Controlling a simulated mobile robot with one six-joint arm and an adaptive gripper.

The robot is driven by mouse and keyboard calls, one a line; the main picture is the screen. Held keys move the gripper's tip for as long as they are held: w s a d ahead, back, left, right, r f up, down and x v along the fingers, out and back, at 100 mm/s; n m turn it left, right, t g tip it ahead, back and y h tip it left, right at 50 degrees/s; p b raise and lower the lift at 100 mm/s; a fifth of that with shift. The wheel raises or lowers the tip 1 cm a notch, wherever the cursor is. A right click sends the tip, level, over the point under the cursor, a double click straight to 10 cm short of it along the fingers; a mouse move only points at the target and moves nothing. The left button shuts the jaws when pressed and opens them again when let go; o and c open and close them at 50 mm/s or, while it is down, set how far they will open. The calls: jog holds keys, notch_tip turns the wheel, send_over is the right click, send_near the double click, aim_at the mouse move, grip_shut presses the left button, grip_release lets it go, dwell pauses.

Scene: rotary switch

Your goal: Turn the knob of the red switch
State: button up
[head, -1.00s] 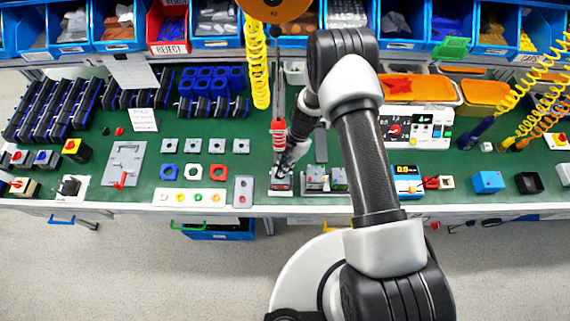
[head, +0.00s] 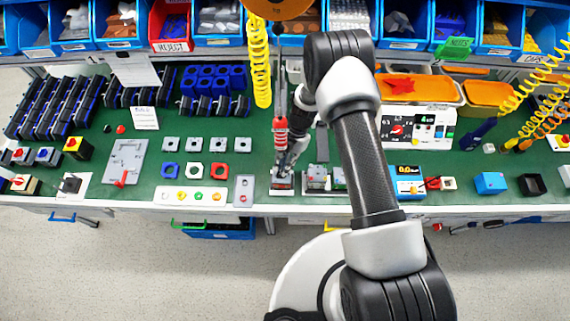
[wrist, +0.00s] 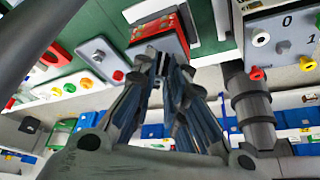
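The red switch (wrist: 152,26) is a grey box with a red top plate and a dark part on it, seen at the upper middle of the wrist view. In the head view it is a small box (head: 282,184) at the front of the green bench, partly covered by my gripper (head: 289,166). My gripper (wrist: 163,66) has its fingers drawn close together, with the tips at the near edge of the switch in the wrist view. I see nothing clearly held between them. Whether the tips touch the switch is unclear.
A grey plate with a red button (head: 244,190) stands left of the switch, and a grey device (head: 317,179) close on its right. Coiled yellow hoses (head: 258,60) hang behind.

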jog(key=o, duration=0.3)
jog(key=shift+o, duration=0.2)
jog(key=v, duration=1.2)
jog(key=shift+c, duration=0.4)
